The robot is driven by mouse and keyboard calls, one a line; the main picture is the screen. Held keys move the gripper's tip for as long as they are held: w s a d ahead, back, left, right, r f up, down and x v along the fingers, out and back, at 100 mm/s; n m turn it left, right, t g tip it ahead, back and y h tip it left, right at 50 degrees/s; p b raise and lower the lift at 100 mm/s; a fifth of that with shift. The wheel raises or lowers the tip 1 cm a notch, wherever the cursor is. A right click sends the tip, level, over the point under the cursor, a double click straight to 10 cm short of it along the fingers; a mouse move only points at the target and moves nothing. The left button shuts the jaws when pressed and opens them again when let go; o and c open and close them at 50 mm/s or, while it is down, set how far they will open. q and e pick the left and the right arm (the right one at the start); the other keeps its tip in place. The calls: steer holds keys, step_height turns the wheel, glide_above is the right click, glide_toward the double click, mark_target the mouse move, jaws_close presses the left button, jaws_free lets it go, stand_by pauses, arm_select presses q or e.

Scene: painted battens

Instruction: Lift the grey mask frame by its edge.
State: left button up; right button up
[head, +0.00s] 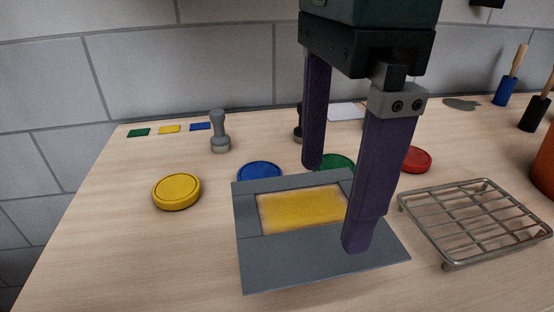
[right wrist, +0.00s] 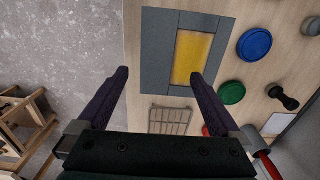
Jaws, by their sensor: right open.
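The flat grey mask frame (head: 320,254) lies on the wooden table, with a yellow painted area (head: 300,207) showing through its window. Whatever lies under the frame is hidden. My right gripper (head: 333,208) hangs over the frame with its purple fingers spread wide and nothing between them. The near finger covers part of the frame's right side; I cannot tell if it touches. In the right wrist view, the gripper (right wrist: 161,73) has one fingertip just outside the frame (right wrist: 155,55) and the other by the yellow area's edge. My left gripper is not in view.
A wire rack (head: 475,220) stands right of the frame. Yellow (head: 176,191), blue (head: 259,173), green (head: 336,162) and red (head: 416,159) round pads lie around it. A grey stamp-like tool (head: 220,132) stands behind. The table's front left is clear.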

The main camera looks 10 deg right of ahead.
mark_target(323, 249)
steer(key=f, duration=0.3)
steer(key=f+p, duration=0.1)
steer(key=f, duration=0.1)
steer(key=shift+s+f, duration=0.3)
steer(key=shift+f, duration=0.05)
steer(key=c, duration=1.4)
